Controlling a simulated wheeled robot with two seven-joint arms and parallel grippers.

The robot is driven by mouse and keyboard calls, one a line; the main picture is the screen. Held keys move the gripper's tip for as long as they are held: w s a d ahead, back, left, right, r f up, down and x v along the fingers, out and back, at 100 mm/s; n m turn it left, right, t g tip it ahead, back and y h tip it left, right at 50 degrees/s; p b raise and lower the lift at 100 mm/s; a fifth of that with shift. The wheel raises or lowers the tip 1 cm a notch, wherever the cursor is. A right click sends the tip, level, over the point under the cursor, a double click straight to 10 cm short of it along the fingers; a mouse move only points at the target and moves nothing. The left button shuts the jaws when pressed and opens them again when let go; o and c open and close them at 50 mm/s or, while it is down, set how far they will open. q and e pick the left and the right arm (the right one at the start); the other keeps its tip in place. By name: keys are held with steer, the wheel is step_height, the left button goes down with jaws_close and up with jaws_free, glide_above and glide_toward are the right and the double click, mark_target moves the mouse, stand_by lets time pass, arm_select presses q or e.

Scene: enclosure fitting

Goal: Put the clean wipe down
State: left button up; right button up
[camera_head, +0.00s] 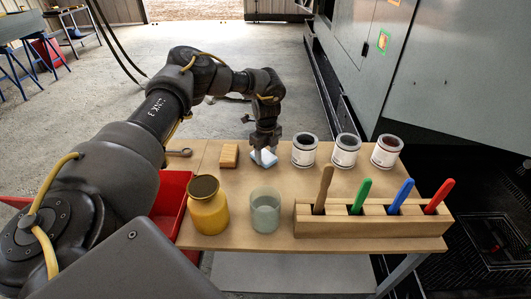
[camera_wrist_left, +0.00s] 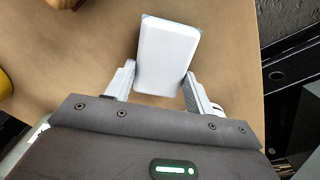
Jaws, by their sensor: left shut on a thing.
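The clean wipe (camera_head: 264,158) is a small pale white-blue block near the back middle of the wooden table. My left gripper (camera_head: 265,148) comes down over it from above and is shut on it. In the left wrist view the wipe (camera_wrist_left: 167,55) shows as a white rounded rectangle between the two fingers of the gripper (camera_wrist_left: 160,88). It is at or just above the table top; I cannot tell whether it touches. My right gripper is in neither view.
A wooden block (camera_head: 229,155) lies left of the wipe, and several grey-white cans (camera_head: 304,150) stand right. In front are a yellow jar (camera_head: 208,207), a cloudy cup (camera_head: 265,210) and a wooden rack (camera_head: 370,222) of coloured handles. A red bin (camera_head: 170,194) is at left.

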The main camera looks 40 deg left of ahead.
mark_target(266, 156)
arm_select(q)
steer(key=o, duration=0.9)
steer(key=shift+f, duration=0.1)
step_height(266, 156, up, 12)
steer(key=shift+r, duration=0.2)
